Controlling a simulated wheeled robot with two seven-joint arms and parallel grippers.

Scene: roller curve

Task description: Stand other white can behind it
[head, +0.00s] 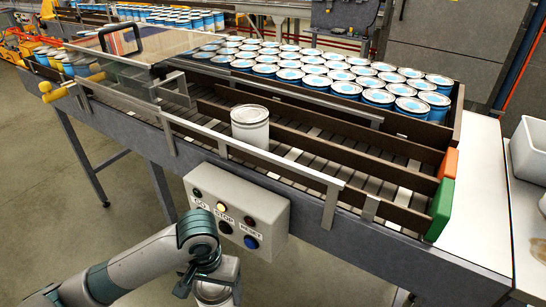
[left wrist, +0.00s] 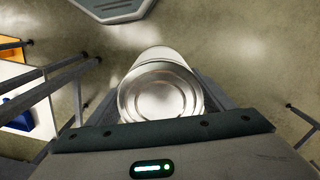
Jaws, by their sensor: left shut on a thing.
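One white can (head: 250,127) with a silvery lid stands upright in the front lane of the roller conveyor (head: 290,150), between dark rails. My left gripper (head: 207,278) is in front of the conveyor, low at the bottom of the head view, below the control box. It is shut on another white can (left wrist: 160,95), whose round metal end fills the middle of the left wrist view. In the head view this held can (head: 213,292) is partly hidden by the gripper and cut by the lower edge. My right gripper is not in view.
The control box (head: 236,215) with its buttons hangs on the conveyor's front side, just above my left gripper. A metal guard rail (head: 255,152) runs along the lane's front. Many blue cans (head: 347,88) fill the back area. Green (head: 441,209) and orange (head: 449,163) blocks cap the right end.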

